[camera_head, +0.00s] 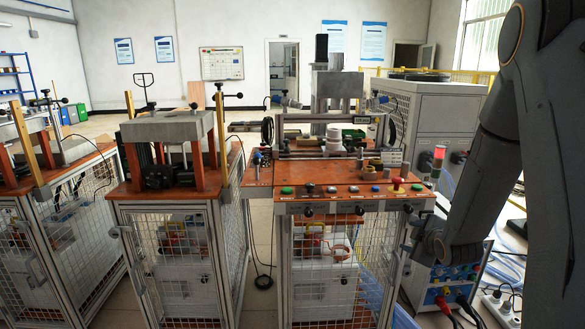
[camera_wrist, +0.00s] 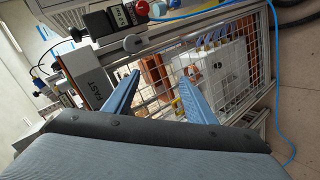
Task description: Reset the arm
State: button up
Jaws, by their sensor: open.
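My arm hangs down along the right side of the head view, in front of the machines there. Its lower end is beside the right side of the middle workbench (camera_head: 345,207), below the bench top. In the wrist view, the two blue fingers of my gripper (camera_wrist: 159,76) are spread apart with nothing between them. Behind the fingers is a wire mesh cage (camera_wrist: 232,55) with a white box inside. The view is tilted, and I cannot tell the exact distance from the fingers to the mesh.
A control box (camera_head: 447,275) with cables stands low at the right. Another bench (camera_head: 165,188) stands left. A blue cable (camera_wrist: 276,90) runs along the floor.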

jog(key=s+a+r+m+g+p, duration=0.1)
jog(key=s+a+r+m+g, duration=0.2)
jog(key=s, duration=0.8)
jog(key=s+a+r+m+g+p, duration=0.2)
jog(key=s+a+m+g, duration=0.3)
jog(key=s+a, duration=0.3)
jog(key=s+a+r+m+g+p, duration=0.1)
jog(key=s+a+r+m+g, duration=0.3)
jog(key=s, duration=1.1)
jog(key=shift+s+a+y, duration=0.2)
jog(key=shift+a+y, duration=0.1)
jog(key=shift+a, duration=0.9)
